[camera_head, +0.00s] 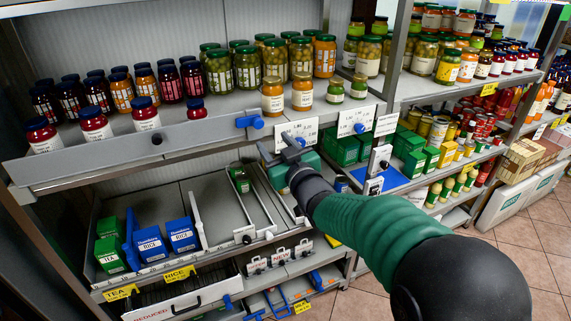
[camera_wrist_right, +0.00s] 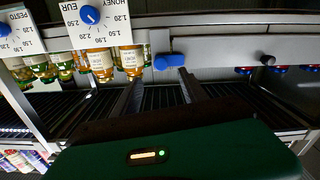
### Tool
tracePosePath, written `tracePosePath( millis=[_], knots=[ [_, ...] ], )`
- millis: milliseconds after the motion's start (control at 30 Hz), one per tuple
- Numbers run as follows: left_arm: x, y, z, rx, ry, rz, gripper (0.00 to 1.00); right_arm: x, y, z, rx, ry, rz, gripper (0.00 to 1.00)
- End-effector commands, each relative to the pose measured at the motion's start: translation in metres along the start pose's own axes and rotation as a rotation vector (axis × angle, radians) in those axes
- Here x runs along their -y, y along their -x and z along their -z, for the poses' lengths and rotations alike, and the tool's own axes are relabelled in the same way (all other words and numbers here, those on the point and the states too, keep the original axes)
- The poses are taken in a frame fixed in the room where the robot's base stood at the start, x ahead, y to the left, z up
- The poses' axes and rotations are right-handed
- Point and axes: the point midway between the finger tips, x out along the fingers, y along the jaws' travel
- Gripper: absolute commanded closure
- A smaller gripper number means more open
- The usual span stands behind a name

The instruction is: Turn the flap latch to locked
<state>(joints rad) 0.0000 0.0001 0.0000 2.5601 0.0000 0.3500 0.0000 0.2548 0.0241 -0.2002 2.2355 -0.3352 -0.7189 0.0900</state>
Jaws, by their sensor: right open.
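The blue flap latch (camera_head: 250,121) sits on the grey front flap (camera_head: 200,133) of the upper jar shelf. Its handle lies about level, along the flap. It also shows in the right wrist view (camera_wrist_right: 169,61), where the picture is upside down. My right gripper (camera_head: 281,148) is open and empty, below and to the right of the latch and apart from it. In the wrist view my two fingers (camera_wrist_right: 160,90) reach toward the flap, with the latch just beyond their tips. My left gripper is in neither view.
A price dial card (camera_head: 298,134) and another dial card (camera_head: 356,120) are right of the latch. A black knob (camera_head: 157,139) is on the flap's left part. Glass jars (camera_head: 273,96) stand close above. A lower tray (camera_head: 220,208) holds blue and green boxes.

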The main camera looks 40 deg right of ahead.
Motion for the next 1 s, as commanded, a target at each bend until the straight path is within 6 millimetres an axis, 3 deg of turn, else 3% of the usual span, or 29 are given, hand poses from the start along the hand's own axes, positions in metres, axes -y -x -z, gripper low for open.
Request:
tracePosePath(
  millis=[100, 333, 867, 933, 1000],
  knots=[
    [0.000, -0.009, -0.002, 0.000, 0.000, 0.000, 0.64, 0.000, 0.035, -0.001, -0.003, -0.001, -0.002, 0.49],
    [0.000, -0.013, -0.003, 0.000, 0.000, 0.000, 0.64, 0.001, 0.071, -0.001, 0.001, 0.000, 0.001, 0.49],
    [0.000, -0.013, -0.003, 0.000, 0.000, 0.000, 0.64, 0.002, 0.075, -0.003, 0.010, -0.001, 0.003, 0.49],
    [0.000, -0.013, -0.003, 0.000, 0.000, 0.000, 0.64, 0.009, 0.073, -0.017, 0.057, -0.008, 0.011, 0.49],
    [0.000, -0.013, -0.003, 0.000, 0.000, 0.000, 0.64, 0.027, 0.072, -0.049, 0.165, -0.021, 0.033, 0.49]
  ],
)
